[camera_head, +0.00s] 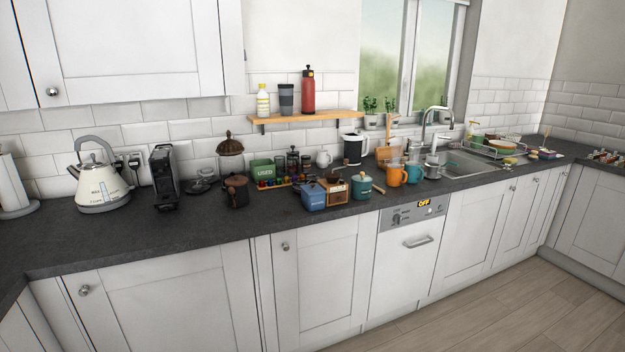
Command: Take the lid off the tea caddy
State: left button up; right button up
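Two lidded containers stand near the worktop's front edge in the head view, and I cannot tell for sure which is the tea caddy. One is a blue box (313,198) with a dark knob or handle on top. The other is a round teal pot (361,188) with a small knob on its lid. Both look closed and upright. A wooden box (338,196), like a coffee grinder, stands between them. Neither of my grippers shows in this view.
A dark brown jug (236,191) and a green bin marked USED (263,170) stand to the left. An orange mug (396,176) and a teal mug (414,173) stand to the right. A cream kettle (101,186) is far left. The front-left slate worktop (140,235) is clear.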

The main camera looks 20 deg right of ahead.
aim_at(361, 178)
jog(key=z, duration=0.2)
jog(key=i, duration=1.9)
jog(key=z, duration=0.15)
